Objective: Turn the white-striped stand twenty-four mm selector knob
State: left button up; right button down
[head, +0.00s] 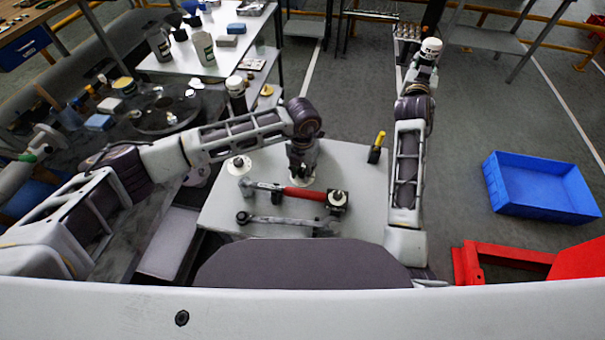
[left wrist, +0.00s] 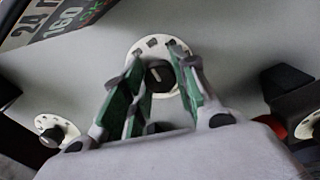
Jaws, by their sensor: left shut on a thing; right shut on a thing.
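The stand (head: 350,165) is a light grey panel in front of me. My left gripper (head: 302,172) points down over its far middle. In the left wrist view, the green-padded fingers (left wrist: 157,90) stand on both sides of a dark selector knob (left wrist: 160,75) with a white stripe. The knob sits on a round white dial (left wrist: 148,47) with dark marks, partly hidden by the fingers. The left gripper is shut on this knob.
Another white dial with a knob (head: 238,165) is left on the stand; it also shows in the left wrist view (left wrist: 50,133). A red-handled hammer (head: 305,194) and a wrench (head: 285,221) lie nearby. A yellow-black tool (head: 377,148) is at right. A blue crate (head: 540,187) is on the floor.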

aim_at(302, 171)
pick_arm(q)
jog(key=shift+w+m+b, duration=0.1)
jog(key=shift+m+b, duration=0.9)
jog(key=shift+m, duration=0.3)
pick_arm(e)
jog(key=shift+f, duration=1.05)
pick_arm(q)
jog(key=o, duration=1)
pick_arm(e)
jog(key=shift+f, duration=0.1)
pick_arm(q)
jog(key=shift+r, duration=0.1)
jog(key=shift+r, duration=5.9)
pick_arm(e)
jog(key=shift+s, duration=0.1)
